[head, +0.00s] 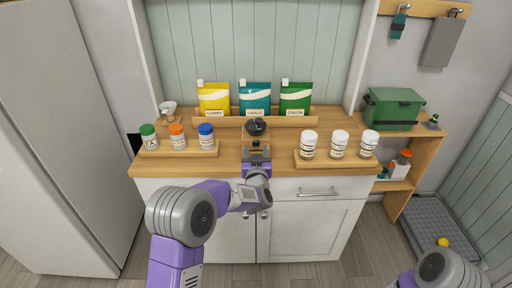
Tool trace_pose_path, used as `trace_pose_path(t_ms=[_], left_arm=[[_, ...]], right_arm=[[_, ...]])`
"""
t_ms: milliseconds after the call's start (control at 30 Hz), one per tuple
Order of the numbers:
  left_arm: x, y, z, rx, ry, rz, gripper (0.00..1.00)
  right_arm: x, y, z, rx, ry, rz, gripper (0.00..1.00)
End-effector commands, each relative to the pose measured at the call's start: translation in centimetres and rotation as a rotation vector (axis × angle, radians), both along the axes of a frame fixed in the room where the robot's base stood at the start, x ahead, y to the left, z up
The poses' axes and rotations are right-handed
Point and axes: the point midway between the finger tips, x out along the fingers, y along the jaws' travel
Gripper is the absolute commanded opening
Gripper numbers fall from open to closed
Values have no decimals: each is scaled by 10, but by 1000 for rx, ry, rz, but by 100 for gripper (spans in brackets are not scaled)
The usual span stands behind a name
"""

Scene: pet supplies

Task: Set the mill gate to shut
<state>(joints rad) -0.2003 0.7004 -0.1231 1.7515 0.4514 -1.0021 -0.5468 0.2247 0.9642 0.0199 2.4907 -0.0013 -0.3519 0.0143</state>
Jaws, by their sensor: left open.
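A dark round-topped object (256,127), which looks like the mill, stands on the wooden counter in front of the teal pouch. It is small here, and I cannot make out its gate or how the gate is set. My left gripper (257,148) is open, just in front of the dark object and over the front part of the counter. I cannot tell if its fingers touch anything. My right gripper is out of view; only part of my right arm shows at the lower right.
The counter (238,162) carries yellow (214,97), teal (255,97) and green (295,97) pouches at the back. Jars with coloured lids (178,138) stand left, white-lidded jars (339,146) right. A green box (393,108) sits on the side shelf.

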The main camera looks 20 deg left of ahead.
Motion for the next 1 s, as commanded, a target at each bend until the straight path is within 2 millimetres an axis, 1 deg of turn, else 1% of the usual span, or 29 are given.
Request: trace_pose_path(t_ms=[33,100,300,467,700,767,1000], left_arm=[[8,2,-1,-1,0,0,55],[17,5,-2,-1,1,0,55],[35,10,-2,-1,2,-1,55],[41,12,-2,-2,4,-2,55],[41,12,-2,-2,4,-3,55],[41,12,-2,-2,4,-3,48],[41,12,-2,-2,4,-3,11]], right_arm=[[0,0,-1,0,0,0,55],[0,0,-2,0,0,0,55],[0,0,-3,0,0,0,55],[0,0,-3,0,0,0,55],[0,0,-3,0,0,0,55],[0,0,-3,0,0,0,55],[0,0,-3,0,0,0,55]])
